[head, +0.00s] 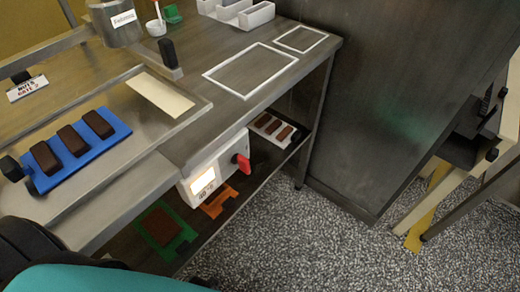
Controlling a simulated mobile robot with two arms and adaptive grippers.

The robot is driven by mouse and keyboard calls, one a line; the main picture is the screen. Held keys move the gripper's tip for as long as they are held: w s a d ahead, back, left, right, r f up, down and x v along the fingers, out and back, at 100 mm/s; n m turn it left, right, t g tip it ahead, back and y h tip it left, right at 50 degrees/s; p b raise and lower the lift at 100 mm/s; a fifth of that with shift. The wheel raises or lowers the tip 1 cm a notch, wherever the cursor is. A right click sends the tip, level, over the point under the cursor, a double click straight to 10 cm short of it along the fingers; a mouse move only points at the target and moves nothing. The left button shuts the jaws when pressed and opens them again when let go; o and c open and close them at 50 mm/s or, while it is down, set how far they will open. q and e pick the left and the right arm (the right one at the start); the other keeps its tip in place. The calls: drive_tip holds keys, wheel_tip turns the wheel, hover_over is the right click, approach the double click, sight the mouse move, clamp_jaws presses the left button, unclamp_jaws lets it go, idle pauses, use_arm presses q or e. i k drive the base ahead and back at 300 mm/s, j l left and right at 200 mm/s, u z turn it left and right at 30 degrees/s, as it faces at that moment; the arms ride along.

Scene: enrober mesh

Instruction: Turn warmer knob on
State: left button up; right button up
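The warmer (190,192) is a white box under the front edge of the steel table, with a lit, yellowish display (202,181) on its front. A red knob (242,163) sticks out at the right end of that front. Its grip looks tilted, but I cannot read any setting marks beside it. Nothing touches the knob. Neither of my grippers can be made out. Only dark and teal parts of my own body show at the lower left, well apart from the knob.
A blue tray (109,146) with three brown bars lies on the steel table (225,125). The lower shelf holds a white tray (258,118) with brown pieces, an orange piece (218,203) and a green frame (190,236). Speckled floor (300,240) before the warmer is clear.

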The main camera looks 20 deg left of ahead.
sight(243, 162)
drive_tip(key=i+u, duration=0.1)
drive_tip(key=u, duration=0.3)
drive_tip(key=i+l+u, duration=0.1)
drive_tip(key=u, duration=0.3)
drive_tip(key=i+l+u, duration=0.1)
drive_tip(key=l+u, duration=0.15)
drive_tip(key=u, duration=0.6)
